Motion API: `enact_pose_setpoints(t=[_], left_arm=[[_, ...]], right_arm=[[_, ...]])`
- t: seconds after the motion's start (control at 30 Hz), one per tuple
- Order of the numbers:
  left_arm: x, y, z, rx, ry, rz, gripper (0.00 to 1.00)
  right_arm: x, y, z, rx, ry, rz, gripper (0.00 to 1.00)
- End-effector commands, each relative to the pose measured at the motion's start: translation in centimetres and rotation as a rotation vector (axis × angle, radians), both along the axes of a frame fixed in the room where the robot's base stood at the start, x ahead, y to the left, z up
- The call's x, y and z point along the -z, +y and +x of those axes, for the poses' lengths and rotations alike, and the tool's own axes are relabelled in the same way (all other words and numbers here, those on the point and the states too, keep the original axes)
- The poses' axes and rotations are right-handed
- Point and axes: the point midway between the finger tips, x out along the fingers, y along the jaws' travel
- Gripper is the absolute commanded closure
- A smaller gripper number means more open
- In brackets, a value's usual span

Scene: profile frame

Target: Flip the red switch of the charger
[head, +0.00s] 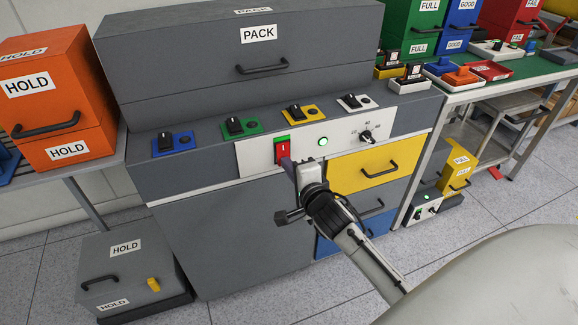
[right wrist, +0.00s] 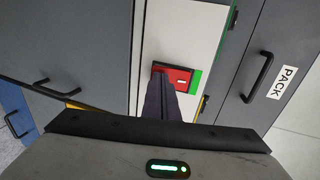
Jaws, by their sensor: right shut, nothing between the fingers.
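The red switch (head: 283,149) sits at the left end of a white panel (head: 305,135) on the front of the grey PACK cabinet. It has a white bar mark, and a green strip shows along its upper edge. In the right wrist view the red switch (right wrist: 182,75) lies just beyond the fingertips. My right gripper (head: 289,164) is shut and empty, with its tips at the lower part of the switch. The shut fingers (right wrist: 160,80) overlap the switch's edge in the wrist view; I cannot tell whether they touch. My left gripper is not in view.
A lit green lamp (head: 323,142) and a black knob (head: 365,136) share the panel. Several coloured rocker switches, including a yellow one (head: 302,113), line the ledge above. A yellow drawer (head: 350,170) is below right. Orange HOLD boxes (head: 90,115) stand left.

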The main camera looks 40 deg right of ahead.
Motion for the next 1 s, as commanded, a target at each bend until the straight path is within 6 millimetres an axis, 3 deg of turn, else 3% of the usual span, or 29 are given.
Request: enact_pose_setpoints(t=[0.23,0.57,1.0], left_arm=[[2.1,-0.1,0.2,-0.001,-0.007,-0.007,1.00],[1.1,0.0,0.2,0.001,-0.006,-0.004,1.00],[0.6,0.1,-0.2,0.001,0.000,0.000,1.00]], right_arm=[[1.0,0.0,0.5,-0.001,-0.053,-0.005,1.00],[0.2,0.1,0.0,-0.003,-0.056,-0.008,1.00],[-1.3,1.9,-7.5,0.000,-0.054,-0.006,1.00]])
